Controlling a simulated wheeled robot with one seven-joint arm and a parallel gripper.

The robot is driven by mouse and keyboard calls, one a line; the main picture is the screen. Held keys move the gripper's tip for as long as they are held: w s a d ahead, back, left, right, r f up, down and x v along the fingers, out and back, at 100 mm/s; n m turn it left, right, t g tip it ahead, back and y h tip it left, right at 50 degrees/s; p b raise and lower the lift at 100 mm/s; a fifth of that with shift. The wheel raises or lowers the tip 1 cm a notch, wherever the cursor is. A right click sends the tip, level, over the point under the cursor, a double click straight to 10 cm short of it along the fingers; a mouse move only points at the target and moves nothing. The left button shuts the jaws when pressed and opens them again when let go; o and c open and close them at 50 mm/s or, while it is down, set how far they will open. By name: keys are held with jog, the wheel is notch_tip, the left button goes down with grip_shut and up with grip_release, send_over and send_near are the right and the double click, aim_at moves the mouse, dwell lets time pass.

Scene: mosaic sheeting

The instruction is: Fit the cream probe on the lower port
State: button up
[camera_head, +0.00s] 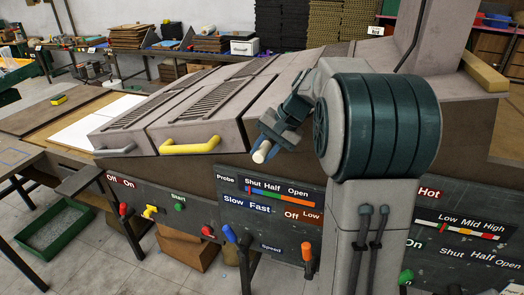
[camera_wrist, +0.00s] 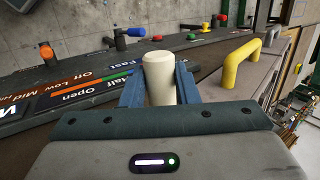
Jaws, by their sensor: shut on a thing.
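The cream probe (camera_head: 262,152) is a short pale cylinder held at the end of my gripper (camera_head: 273,138). It points down and left in the head view, in front of the grey sloped machine hood. In the wrist view the probe (camera_wrist: 159,75) stands between the two blue-grey fingers, which are shut on it. Its rounded free end is clear of any surface. The word "Probe" is printed on the dark control panel (camera_head: 215,215) below, left of a Shut/Half/Open scale. I cannot make out the lower port in either view.
A yellow handle (camera_head: 190,147) and a grey handle (camera_head: 115,150) stick out from the hood's front. Blue (camera_head: 229,234), orange (camera_head: 307,252) and red (camera_head: 124,209) levers project from the panel. A green crate (camera_head: 55,228) sits on the floor at left.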

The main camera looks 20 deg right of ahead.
dwell(0.3)
jog(key=o, duration=1.1)
jog(key=shift+d+r, duration=0.1)
jog(key=b+v, duration=0.1)
jog(key=v, duration=1.2)
jog(key=shift+d+r, duration=0.15)
jog(key=shift+r, duration=0.15)
